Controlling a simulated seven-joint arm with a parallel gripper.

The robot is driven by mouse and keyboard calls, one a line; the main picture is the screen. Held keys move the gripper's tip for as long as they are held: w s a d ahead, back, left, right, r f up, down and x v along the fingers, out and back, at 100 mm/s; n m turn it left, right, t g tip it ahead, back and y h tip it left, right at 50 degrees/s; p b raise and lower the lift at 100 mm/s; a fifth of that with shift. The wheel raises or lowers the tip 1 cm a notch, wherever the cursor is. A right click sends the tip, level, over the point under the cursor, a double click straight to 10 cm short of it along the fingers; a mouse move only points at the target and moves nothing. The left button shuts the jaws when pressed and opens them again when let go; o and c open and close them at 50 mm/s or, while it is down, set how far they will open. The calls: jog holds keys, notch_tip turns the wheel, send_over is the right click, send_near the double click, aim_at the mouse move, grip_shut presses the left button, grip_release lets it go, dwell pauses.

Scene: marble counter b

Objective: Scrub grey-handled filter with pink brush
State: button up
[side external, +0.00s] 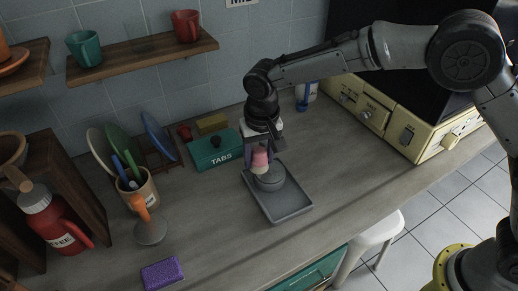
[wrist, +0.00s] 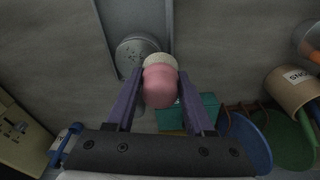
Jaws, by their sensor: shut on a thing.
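My gripper (side external: 260,152) points down over the grey tray, its purple fingers shut on the pink brush (side external: 260,158). In the wrist view the brush's pink body (wrist: 160,88) sits between the fingers, with its pale bristles (wrist: 160,62) facing away from the gripper. The grey filter (side external: 269,181) lies in the tray (side external: 290,211), just under the brush. In the wrist view the filter's round, speckled face (wrist: 134,52) is beside the bristles and partly overlapped by them. Contact between bristles and filter cannot be told. The filter's handle is not clearly visible.
A teal TABS box (side external: 217,152) stands behind the tray. An orange-handled filter (side external: 150,229) and a mug of utensils (side external: 141,190) are to the left. A purple sponge (side external: 162,273) lies in front. A cream machine (side external: 390,115) stands right. The counter around the tray's front is clear.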

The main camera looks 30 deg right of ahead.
aim_at(259, 149)
jog(key=shift+f, duration=1.6)
jog(key=shift+d+f, duration=0.4)
jog(key=shift+f, duration=0.35)
jog(key=shift+c, duration=0.5)
jog(key=shift+s+d, duration=0.2)
jog(key=shift+d, duration=3.25)
jog(key=shift+w+a, duration=0.15)
jog(key=shift+a, duration=3.8)
jog(key=shift+d+r, duration=0.1)
jog(key=shift+r, duration=4.05)
